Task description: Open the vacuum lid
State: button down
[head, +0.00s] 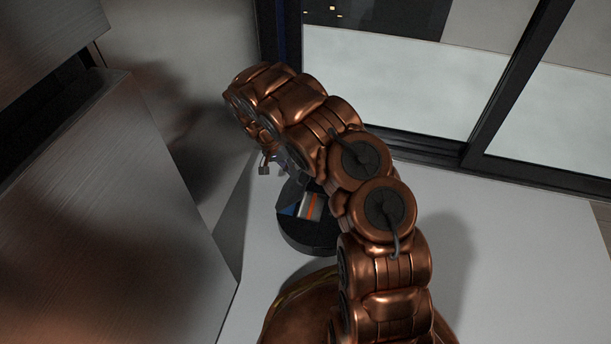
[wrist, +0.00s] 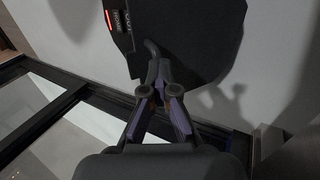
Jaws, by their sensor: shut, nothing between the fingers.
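The vacuum (head: 305,240) is a round dark body on the pale floor in the head view, partly hidden behind my arm. Its top shows a recess with blue, grey and orange parts (head: 311,207). A dark piece, perhaps the lid (head: 290,192), rises at its back left; its exact angle is hard to tell. In the wrist view the vacuum appears as a dark shape (wrist: 195,40) with a red light and small labels at its upper left. My gripper (wrist: 153,62) is shut and empty, its tips overlapping the dark shape's lower edge; contact cannot be told.
A brushed metal cabinet (head: 110,210) stands close on the left. Black-framed glass panels (head: 400,90) run along the back; their frame (wrist: 60,100) also shows in the wrist view. The pale floor (head: 520,260) to the right is clear.

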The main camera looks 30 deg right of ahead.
jog(key=c, duration=1.2)
grip_release()
jog(key=shift+d, duration=0.1)
jog(key=shift+c, duration=0.2)
jog(key=v, duration=1.2)
